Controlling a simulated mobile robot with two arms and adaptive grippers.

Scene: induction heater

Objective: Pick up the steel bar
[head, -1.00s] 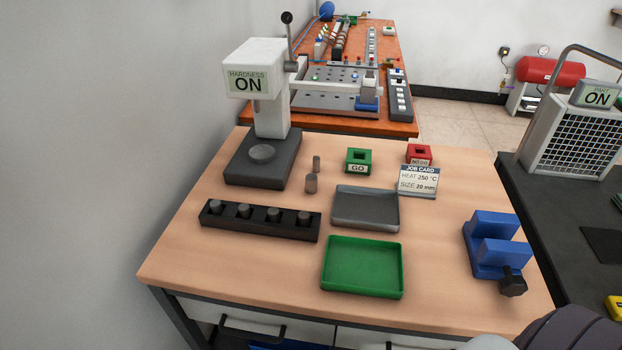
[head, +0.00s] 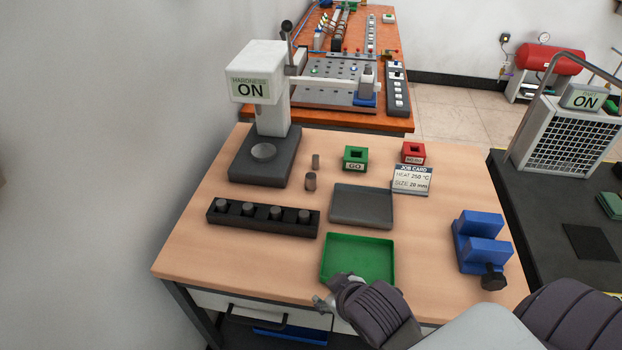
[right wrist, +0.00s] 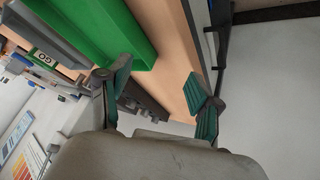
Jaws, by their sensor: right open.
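Several similar short cylinders (head: 248,211) sit in a long black rack (head: 228,224). I cannot tell which piece is the steel bar. My right gripper (head: 327,298) is at the bench's front edge, by the near-left corner of the green tray (head: 380,281). In the right wrist view my right gripper (right wrist: 158,78) is open, with nothing between its fingers. My left gripper is not in view.
A grey tray (head: 362,208), a hardness tester (head: 260,75), green (head: 355,159) and red (head: 413,153) gauge blocks, a job card (head: 411,181) and a blue vise (head: 482,250) stand on the bench. The front-left bench top is clear.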

